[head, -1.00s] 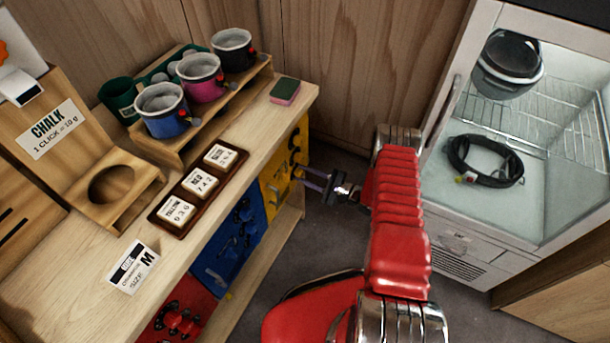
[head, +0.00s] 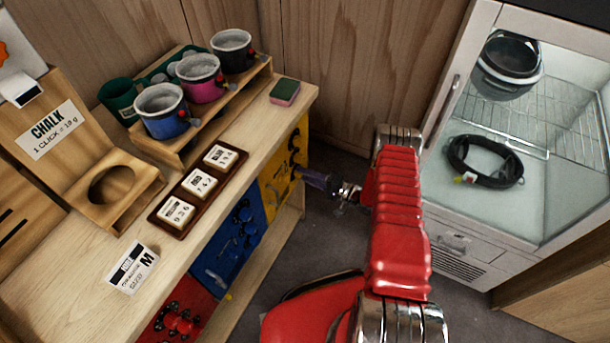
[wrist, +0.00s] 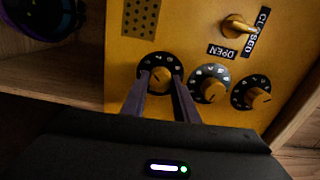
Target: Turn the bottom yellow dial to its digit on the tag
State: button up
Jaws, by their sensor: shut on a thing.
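The yellow panel (wrist: 190,25) carries a row of three black dials with yellow knobs. The bottom dial (wrist: 160,77) is at the left of the row in the wrist view, with the middle dial (wrist: 212,86) and top dial (wrist: 257,95) to its right. My gripper (wrist: 161,88) is shut on the bottom dial's knob, one finger on each side. The fingers hide part of its face, and its digits are too small to read surely. In the head view my gripper (head: 308,177) reaches the yellow panel (head: 275,187). Tags (head: 177,212) with small digits lie on a brown tray (head: 158,217).
A yellow lever (wrist: 238,24) sits between OPEN and CLOSED labels, above the dials in the wrist view. Blue (head: 228,265) and red (head: 200,303) panels adjoin along the bench.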

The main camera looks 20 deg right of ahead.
jog(key=shift+s+a+f+n, duration=0.2)
jog(key=shift+f+n, duration=0.1)
jog(key=shift+n, duration=0.3)
jog(key=o, duration=1.1)
jog(key=shift+w+d+r, duration=0.1)
jog(key=shift+d+r, duration=0.05)
jog(key=shift+c, duration=0.2)
jog(key=v, duration=1.3)
jog(key=shift+s+d, duration=0.25)
